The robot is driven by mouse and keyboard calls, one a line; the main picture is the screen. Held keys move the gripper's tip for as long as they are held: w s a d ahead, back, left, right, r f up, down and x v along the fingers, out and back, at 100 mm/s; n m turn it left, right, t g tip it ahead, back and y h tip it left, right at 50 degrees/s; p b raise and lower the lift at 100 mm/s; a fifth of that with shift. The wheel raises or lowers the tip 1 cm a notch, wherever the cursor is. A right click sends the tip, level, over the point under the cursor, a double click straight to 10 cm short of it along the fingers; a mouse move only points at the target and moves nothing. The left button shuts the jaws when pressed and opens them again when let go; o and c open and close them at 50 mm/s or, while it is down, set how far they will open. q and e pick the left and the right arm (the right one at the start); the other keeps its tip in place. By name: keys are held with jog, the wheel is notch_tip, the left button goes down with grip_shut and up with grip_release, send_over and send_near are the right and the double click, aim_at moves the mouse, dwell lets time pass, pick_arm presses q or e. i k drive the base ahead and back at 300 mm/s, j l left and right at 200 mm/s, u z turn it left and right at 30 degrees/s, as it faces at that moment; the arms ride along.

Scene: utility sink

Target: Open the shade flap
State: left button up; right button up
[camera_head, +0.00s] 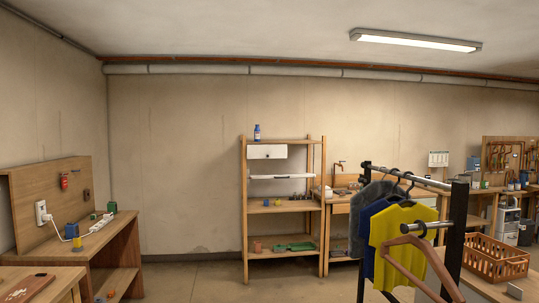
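I cannot tell for certain which thing is the shade flap. A white rectangular panel (267,152) with a small dark mark hangs upright at the upper left of the wooden shelf unit (246,210), just under its top board. It could be the flap, and what lies behind it is hidden. A thin white flat piece (280,177) lies level on the shelf below it. Neither of my grippers is in view.
A clothes rack (456,235) with a yellow shirt (400,235) and a bare hanger stands at the near right. An orange basket (497,260) is beside it. A wooden desk (90,240) stands left. The floor (190,285) before the shelf looks clear.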

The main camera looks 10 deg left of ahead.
aim_at(254, 152)
jog(key=i+j+u, duration=0.2)
jog(key=i, duration=0.15)
jog(key=i+u, duration=0.2)
jog(key=i, duration=0.15)
jog(key=i+j+u, duration=0.1)
jog(key=i, duration=0.75)
jog(key=i+j+u, duration=0.15)
jog(key=i, duration=0.7)
jog(key=i+j+z, duration=0.15)
jog(key=i, duration=1.5)
jog(key=i+l+z, duration=0.1)
jog(key=i+z, duration=0.15)
jog(key=i, duration=0.3)
jog(key=i+z, duration=0.3)
jog(key=i, duration=0.3)
jog(key=i+j+z, duration=0.25)
jog(key=i, duration=0.3)
